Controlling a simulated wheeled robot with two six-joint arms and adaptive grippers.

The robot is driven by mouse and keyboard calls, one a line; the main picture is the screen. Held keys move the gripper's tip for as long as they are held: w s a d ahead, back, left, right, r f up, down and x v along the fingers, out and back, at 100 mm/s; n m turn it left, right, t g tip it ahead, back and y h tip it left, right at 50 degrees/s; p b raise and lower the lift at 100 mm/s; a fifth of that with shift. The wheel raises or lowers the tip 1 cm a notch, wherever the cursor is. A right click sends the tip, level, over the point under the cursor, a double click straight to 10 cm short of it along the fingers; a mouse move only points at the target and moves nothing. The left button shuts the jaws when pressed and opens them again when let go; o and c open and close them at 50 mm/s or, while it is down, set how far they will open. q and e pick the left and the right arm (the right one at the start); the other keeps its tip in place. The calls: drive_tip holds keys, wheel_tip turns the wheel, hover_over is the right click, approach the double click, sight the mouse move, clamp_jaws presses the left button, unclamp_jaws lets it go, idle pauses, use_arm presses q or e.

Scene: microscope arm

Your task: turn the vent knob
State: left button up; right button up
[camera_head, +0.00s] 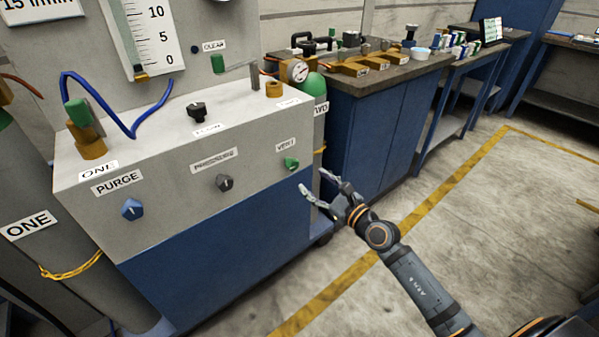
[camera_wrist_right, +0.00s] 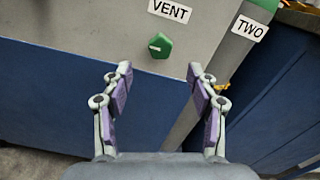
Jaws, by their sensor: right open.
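The vent knob is a small green knob (camera_head: 291,163) on the right end of the cabinet's grey front panel, just below the VENT label (camera_head: 286,146). In the right wrist view the green knob (camera_wrist_right: 160,46) sits ahead of the fingers, between them and slightly beyond their tips, under its label (camera_wrist_right: 169,10). My right gripper (camera_head: 320,181) is open and empty, to the right of and below the knob in the head view, apart from it. Its two purple-padded fingers (camera_wrist_right: 160,78) stand wide apart in the wrist view. My left gripper is not in view.
On the same panel are a blue PURGE knob (camera_head: 132,209) and a dark knob (camera_head: 224,182). A black knob (camera_head: 197,111) is on the cabinet top. A green cylinder (camera_head: 315,85) stands behind the cabinet's right end. A blue workbench (camera_head: 375,130) is beyond; the floor at right is clear.

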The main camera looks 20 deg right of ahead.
sight(295, 166)
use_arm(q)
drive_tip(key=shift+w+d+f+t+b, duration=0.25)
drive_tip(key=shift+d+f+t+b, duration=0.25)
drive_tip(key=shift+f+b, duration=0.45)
use_arm(e)
drive_tip(key=x, duration=1)
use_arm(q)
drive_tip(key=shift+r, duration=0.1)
